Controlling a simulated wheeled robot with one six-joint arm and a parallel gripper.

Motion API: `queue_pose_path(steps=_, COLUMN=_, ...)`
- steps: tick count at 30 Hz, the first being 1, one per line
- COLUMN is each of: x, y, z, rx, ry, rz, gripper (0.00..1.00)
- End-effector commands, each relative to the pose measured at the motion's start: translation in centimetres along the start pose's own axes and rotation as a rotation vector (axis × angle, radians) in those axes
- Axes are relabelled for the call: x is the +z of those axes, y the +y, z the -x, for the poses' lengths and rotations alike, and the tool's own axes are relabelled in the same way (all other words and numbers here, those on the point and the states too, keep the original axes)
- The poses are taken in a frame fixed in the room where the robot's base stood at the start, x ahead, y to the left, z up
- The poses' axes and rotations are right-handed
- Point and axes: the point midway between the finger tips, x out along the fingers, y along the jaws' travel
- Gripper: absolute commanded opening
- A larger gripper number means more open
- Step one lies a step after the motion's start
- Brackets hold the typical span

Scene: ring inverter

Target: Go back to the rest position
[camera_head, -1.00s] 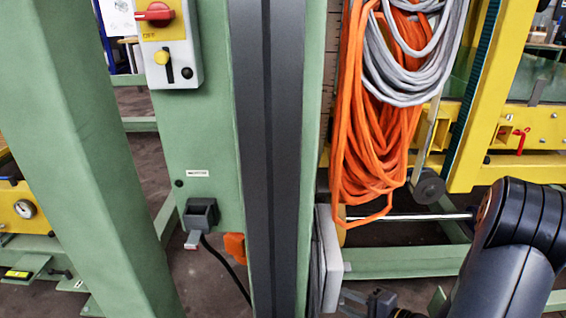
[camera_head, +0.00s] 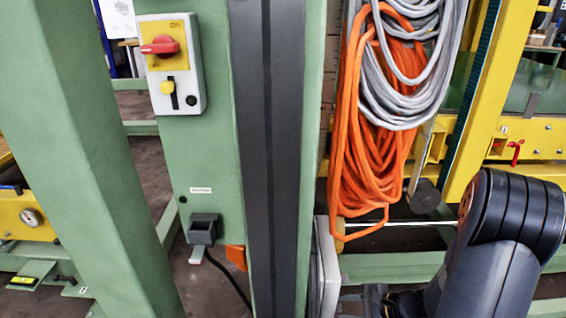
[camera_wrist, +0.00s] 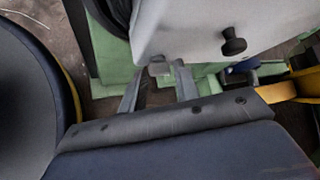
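My gripper (camera_wrist: 160,76) shows in the wrist view with its two grey fingers apart. Bare floor shows between them, and I see nothing held. The fingers point towards the lower edge of a light grey panel (camera_wrist: 196,30) with a black knob (camera_wrist: 233,41); I cannot tell whether they touch it. In the head view my gripper is only partly in frame at the bottom edge, right of the green column, and its fingertips are not clear there. My dark arm fills the lower right.
A grey control box (camera_head: 187,103) with a red rotary switch (camera_head: 160,46) is on the green machine. A black socket (camera_head: 203,228) sits below. Orange cable (camera_head: 362,150) and grey cable (camera_head: 399,113) hang in coils left of my arm. A green post (camera_head: 75,130) stands at left.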

Motion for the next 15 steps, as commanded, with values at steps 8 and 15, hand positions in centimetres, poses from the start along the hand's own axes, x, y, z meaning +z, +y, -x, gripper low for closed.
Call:
queue_pose_path(steps=8, x=0.31, y=-0.51, z=0.26, rx=0.086, ry=-0.002, rz=-0.085, gripper=0.30)
queue_pose_path(steps=15, x=0.30, y=-0.63, z=0.22, rx=0.156, ry=-0.001, rz=-0.154, gripper=0.30)
